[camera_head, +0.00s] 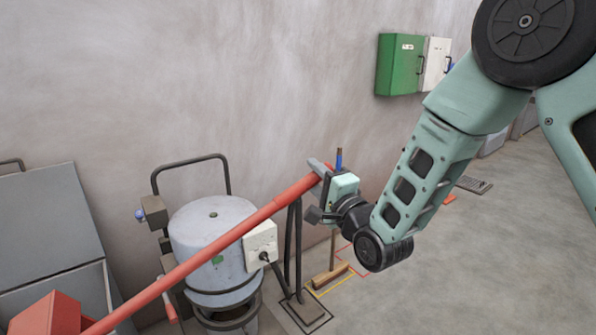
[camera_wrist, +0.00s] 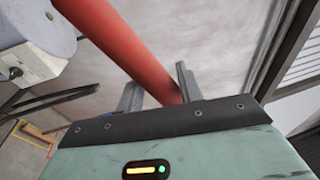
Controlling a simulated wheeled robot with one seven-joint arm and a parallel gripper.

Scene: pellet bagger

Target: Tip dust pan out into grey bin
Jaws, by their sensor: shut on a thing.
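The dust pan has a long red handle (camera_head: 200,258) and a red pan (camera_head: 50,315) at the lower left, partly cut off by the picture edge. My gripper (camera_head: 322,172) is shut on the upper end of the handle. In the wrist view the handle (camera_wrist: 125,45) runs between the two fingers (camera_wrist: 157,88). The handle slopes down to the left. The grey bin (camera_head: 112,292) stands at the far left with its lid (camera_head: 45,215) raised against the wall. The pan overlaps the bin in the picture; its height above it and its contents cannot be seen.
A grey drum-shaped machine (camera_head: 210,225) with a tubular frame stands behind the handle. A broom (camera_head: 330,275) stands by floor markings near the wall. Green (camera_head: 398,65) and white (camera_head: 434,62) boxes hang on the wall. The floor at right is mostly clear.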

